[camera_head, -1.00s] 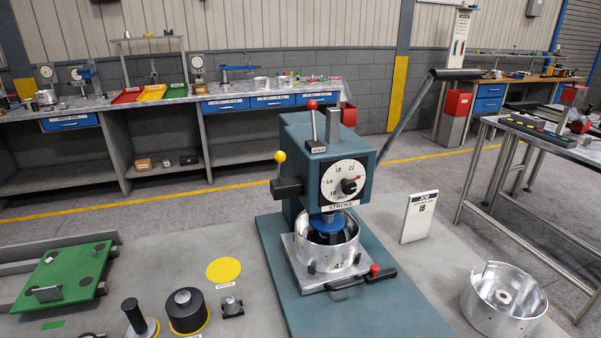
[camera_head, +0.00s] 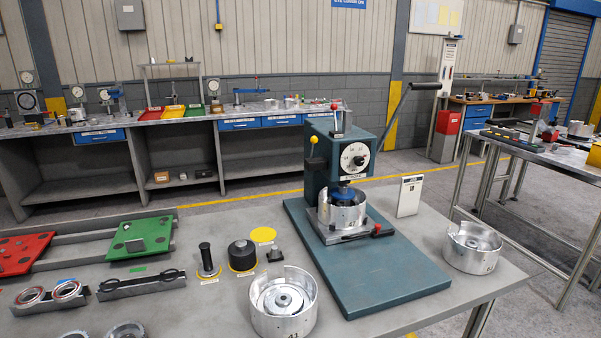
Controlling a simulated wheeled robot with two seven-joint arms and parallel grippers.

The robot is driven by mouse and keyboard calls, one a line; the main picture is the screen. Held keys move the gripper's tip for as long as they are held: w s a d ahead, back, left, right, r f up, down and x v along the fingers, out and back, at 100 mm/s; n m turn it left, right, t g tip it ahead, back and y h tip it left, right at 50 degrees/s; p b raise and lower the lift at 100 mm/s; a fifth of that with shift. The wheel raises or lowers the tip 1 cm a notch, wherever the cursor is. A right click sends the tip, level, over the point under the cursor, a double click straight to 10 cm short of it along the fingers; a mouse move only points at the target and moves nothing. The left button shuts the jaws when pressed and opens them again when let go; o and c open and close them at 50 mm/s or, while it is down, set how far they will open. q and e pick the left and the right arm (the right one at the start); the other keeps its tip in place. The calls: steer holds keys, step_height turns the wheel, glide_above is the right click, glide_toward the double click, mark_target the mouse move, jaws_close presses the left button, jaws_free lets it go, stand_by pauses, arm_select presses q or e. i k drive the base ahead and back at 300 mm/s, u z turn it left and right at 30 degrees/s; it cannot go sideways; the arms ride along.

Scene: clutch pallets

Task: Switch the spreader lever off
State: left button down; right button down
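A dark teal press (camera_head: 322,160) stands on a teal base plate on the bench. A short lever with a yellow knob (camera_head: 313,139) stands upright on its left side. A lever with a red knob (camera_head: 334,106) stands upright on its top. No readable label tells which one is the spreader lever. A silver drum (camera_head: 347,213) sits under the blue press head, on a plate with a red-knobbed handle (camera_head: 376,229). The long grey press handle (camera_head: 425,86) rises to the upper right. Neither of my grippers is in view.
Silver drums stand at the bench front (camera_head: 283,310) and right (camera_head: 473,248). A white sign card (camera_head: 409,196) stands right of the press. Black cylindrical tools (camera_head: 242,255), a green plate (camera_head: 140,237) and a red plate (camera_head: 25,253) lie left. The teal base plate's front (camera_head: 385,280) is clear.

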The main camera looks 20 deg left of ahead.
mark_target(314, 139)
steer(key=k, duration=0.55)
steer(key=u, duration=0.85)
steer(key=i, duration=0.95)
